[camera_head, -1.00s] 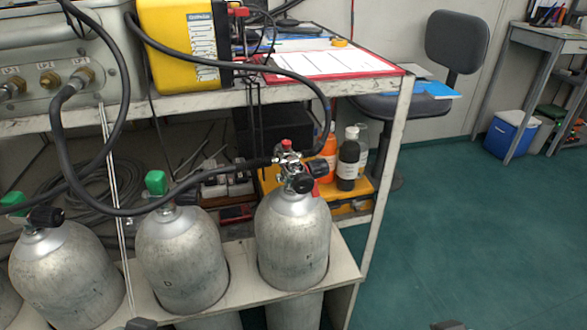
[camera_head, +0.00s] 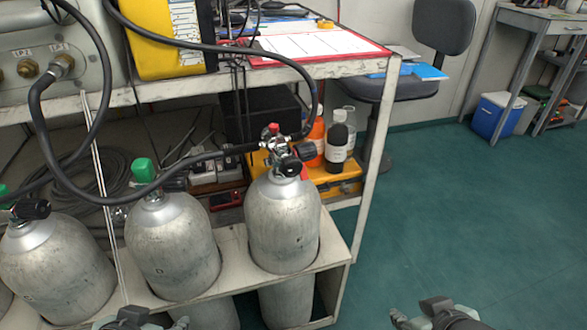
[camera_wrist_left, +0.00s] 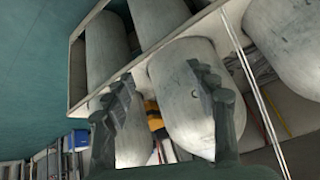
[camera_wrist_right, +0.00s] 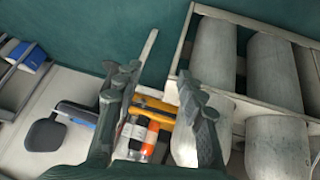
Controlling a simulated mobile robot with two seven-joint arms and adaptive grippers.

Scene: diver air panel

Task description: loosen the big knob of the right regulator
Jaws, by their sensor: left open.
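The right regulator (camera_head: 276,146) sits on the valve of the rightmost grey cylinder (camera_head: 284,225), with a black hose (camera_head: 325,95) running to it. A black round knob (camera_head: 291,166) faces me at its lower right, and a red cap tops it. I cannot tell for sure which knob is the big one. My left gripper (camera_head: 145,320) is open and empty at the bottom edge, below the middle cylinder (camera_head: 172,250); its spread fingers show in the left wrist view (camera_wrist_left: 163,85). My right gripper (camera_head: 430,318) is open and empty, low and right of the rack; its fingers are apart in the right wrist view (camera_wrist_right: 160,85).
The rack (camera_head: 335,262) holds several cylinders; its shelf above carries a yellow case (camera_head: 150,45) and a red-edged clipboard (camera_head: 320,45). Bottles (camera_head: 338,145) stand close behind the regulator. A chair (camera_head: 440,25) is behind.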

